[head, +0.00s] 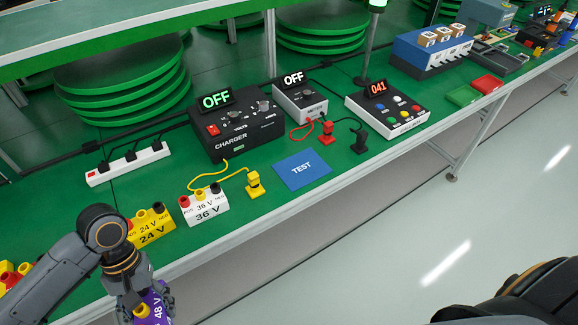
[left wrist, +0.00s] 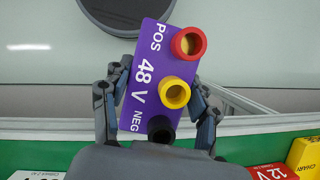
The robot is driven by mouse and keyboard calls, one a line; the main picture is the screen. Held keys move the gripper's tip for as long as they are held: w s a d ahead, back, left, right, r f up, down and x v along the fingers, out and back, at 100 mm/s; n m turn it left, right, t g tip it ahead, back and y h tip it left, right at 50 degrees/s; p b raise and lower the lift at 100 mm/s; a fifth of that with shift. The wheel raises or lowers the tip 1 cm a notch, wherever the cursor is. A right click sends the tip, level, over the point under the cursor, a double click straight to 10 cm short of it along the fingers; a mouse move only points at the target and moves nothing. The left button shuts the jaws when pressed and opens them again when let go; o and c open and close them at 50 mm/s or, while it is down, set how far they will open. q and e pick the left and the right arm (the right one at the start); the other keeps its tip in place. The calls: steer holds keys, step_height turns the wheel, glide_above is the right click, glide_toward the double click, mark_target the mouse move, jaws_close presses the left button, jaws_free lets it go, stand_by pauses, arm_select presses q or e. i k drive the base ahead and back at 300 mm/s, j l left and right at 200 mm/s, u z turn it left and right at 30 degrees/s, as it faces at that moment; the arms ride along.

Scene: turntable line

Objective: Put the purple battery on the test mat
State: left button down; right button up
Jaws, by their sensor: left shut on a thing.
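The purple 48 V battery (left wrist: 150,80) is between the fingers of my left gripper (left wrist: 158,125), which is shut on it. It has red, yellow and black terminals and POS and NEG labels. In the head view the battery (head: 155,308) is partly hidden by my left gripper (head: 142,305), at the bottom left, in front of the bench edge. The blue test mat (head: 302,170), marked TEST, lies flat and empty on the green bench, up and to the right of the gripper. My right gripper is not in view.
A white 36 V battery (head: 205,207) and a yellow plug (head: 254,185) stand left of the mat. A yellow 24 V battery (head: 150,229) is further left. The charger (head: 237,128), meter (head: 301,101) and red and black plugs (head: 327,133) stand behind or beside the mat.

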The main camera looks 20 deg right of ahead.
mark_target(302, 168)
steer(key=i+l+u, duration=0.2)
steer(key=l+u, duration=0.15)
steer(key=l, duration=0.8)
steer(key=l+u, duration=0.4)
steer(key=l, duration=0.75)
steer(key=l+u, duration=0.35)
steer(key=l, duration=0.85)
steer(key=k, duration=0.05)
